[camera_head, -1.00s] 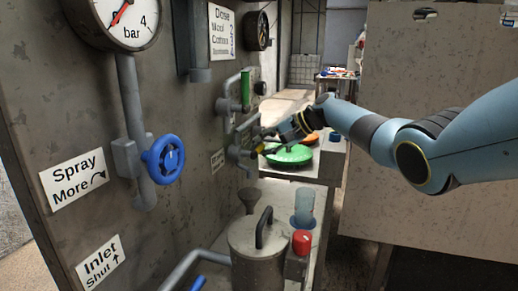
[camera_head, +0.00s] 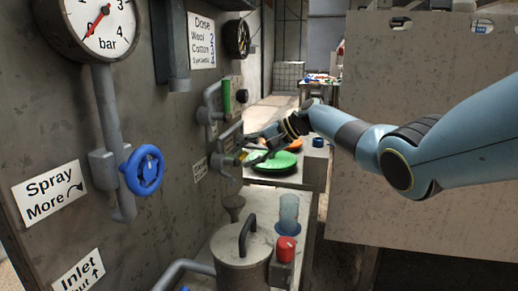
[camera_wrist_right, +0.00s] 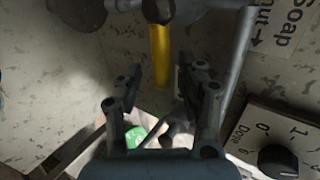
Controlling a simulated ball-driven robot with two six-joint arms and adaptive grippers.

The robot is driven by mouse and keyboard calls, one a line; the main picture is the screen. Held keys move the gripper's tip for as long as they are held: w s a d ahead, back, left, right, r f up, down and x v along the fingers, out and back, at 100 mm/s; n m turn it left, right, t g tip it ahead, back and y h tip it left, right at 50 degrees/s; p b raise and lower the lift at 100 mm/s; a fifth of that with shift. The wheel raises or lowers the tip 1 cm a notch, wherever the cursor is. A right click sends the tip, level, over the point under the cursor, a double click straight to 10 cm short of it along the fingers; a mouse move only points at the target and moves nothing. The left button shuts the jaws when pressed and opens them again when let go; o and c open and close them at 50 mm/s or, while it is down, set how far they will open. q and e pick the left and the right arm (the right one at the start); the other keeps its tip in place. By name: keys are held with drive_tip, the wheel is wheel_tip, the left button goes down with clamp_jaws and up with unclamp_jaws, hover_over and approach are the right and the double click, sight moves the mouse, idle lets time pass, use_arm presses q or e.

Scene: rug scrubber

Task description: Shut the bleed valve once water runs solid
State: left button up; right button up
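A yellow lever (camera_wrist_right: 160,55), which looks like the bleed valve's handle, hangs from grey pipework in the right wrist view. In the head view it is a small yellow piece (camera_head: 241,156) on the panel pipes, partly hidden. My right gripper (camera_wrist_right: 157,80) is open, with its two fingers apart; the lever shows in line with the gap, and I cannot tell whether it is between the tips. In the head view the right gripper (camera_head: 257,148) is at the pipes. A small funnel (camera_head: 233,204) stands below; I make out no water stream. My left gripper is out of view.
Below stand a lidded tank (camera_head: 240,262), a red knob (camera_head: 286,248) and a translucent cup (camera_head: 288,214). A green disc (camera_head: 280,163) lies behind the gripper.

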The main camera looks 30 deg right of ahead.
drive_tip(key=v, duration=1.1)
drive_tip(key=shift+d, duration=0.25)
drive_tip(key=shift+s, duration=0.15)
drive_tip(key=p+v, duration=0.6)
drive_tip(key=v, duration=0.3)
drive_tip(key=shift+p, duration=0.3)
